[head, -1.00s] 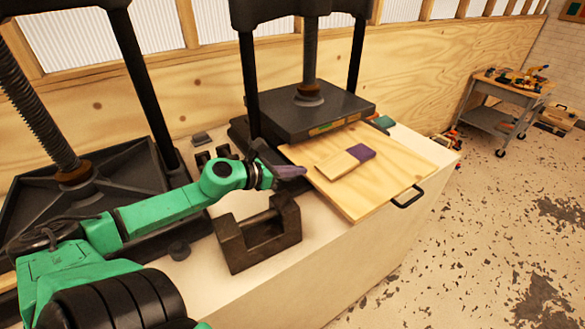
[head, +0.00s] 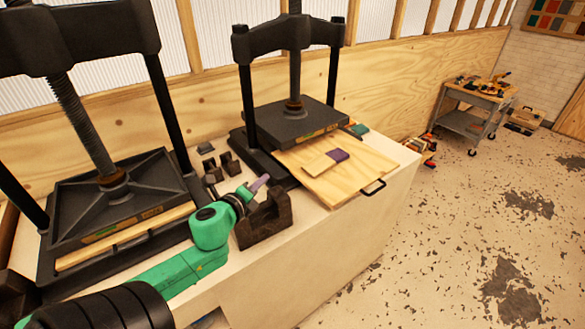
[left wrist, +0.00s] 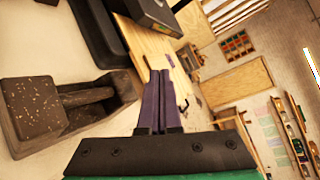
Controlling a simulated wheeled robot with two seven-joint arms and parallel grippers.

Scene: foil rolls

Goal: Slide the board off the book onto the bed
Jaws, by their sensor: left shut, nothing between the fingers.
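The plywood bed (head: 345,186) with a black handle sticks out from under the right press in the head view. On it lies a small pale wooden board (head: 318,164), with a purple book (head: 338,155) at its right end. The board seems to overlap the book; how much is hidden. My left gripper (head: 260,183) is shut and empty, left of the bed and apart from it, by a dark metal block. Its purple fingers (left wrist: 158,102) also show in the left wrist view, pointing towards the bed (left wrist: 146,38). My right gripper is not in view.
The dark U-shaped block (head: 262,222) stands on the bench near my left gripper. The right press plate (head: 295,122) overhangs the back of the bed. A second press (head: 115,195) stands at left. Small dark weights (head: 218,168) lie between the presses.

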